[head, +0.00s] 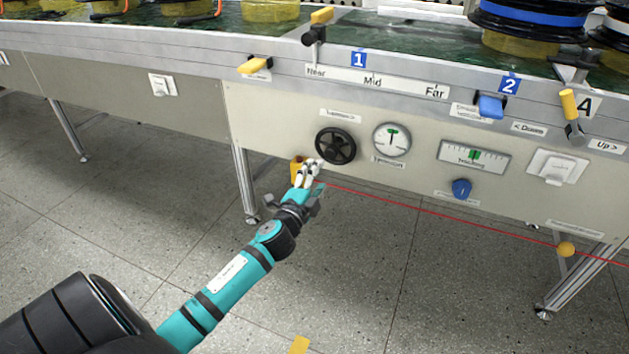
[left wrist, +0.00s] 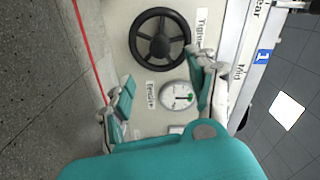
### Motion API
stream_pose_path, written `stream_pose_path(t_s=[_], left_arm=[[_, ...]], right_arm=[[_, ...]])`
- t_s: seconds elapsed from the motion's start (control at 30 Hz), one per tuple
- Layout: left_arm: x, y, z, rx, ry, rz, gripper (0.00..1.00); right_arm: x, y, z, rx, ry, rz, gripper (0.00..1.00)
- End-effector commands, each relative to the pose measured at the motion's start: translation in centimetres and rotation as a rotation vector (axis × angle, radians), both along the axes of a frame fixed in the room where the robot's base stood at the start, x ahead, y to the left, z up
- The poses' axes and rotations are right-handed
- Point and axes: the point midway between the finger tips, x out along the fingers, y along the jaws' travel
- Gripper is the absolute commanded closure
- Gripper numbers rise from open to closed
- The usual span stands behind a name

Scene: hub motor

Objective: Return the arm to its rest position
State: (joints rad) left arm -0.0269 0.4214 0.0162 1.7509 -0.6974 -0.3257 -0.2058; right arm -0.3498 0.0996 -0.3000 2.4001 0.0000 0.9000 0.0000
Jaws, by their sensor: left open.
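My left arm (head: 228,285) reaches in from the lower left in the head view. Its gripper (head: 309,177) is just below and left of a black handwheel (head: 335,146) on the front panel of the conveyor. In the left wrist view the gripper (left wrist: 165,95) has its two fingers spread apart with nothing between them. The handwheel (left wrist: 160,34) lies beyond the fingertips there, and a round gauge (left wrist: 178,95) shows between the fingers. Whether a fingertip touches the panel I cannot tell. My right gripper is not in view.
The panel also bears a round gauge (head: 391,139), a tracking gauge (head: 474,156), a blue knob (head: 461,188) and a white switch (head: 556,169).

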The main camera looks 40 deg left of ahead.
Motion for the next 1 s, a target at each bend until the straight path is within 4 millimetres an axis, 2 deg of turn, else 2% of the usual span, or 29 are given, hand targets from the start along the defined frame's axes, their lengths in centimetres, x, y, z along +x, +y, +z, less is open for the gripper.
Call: stream_pose_path(t_s=[0.2, 0.77, 0.87, 0.97, 1.0], left_arm=[[-1.3, -0.3, 0.0, 0.001, 0.0, 0.001, 0.42], [-1.3, -0.8, 0.1, -0.007, -0.005, -0.013, 0.42], [-1.5, -3.4, 0.6, -0.055, -0.036, -0.085, 0.42], [-2.3, -8.7, 2.0, -0.16, -0.102, -0.234, 0.42], [-3.0, -11.3, 2.9, -0.217, -0.141, -0.309, 0.42]], right_arm=[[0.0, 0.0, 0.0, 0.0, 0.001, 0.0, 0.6], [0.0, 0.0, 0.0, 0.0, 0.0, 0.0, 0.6], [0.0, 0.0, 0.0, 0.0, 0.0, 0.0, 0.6], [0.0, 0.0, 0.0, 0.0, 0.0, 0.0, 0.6], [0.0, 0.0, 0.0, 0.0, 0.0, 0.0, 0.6]])
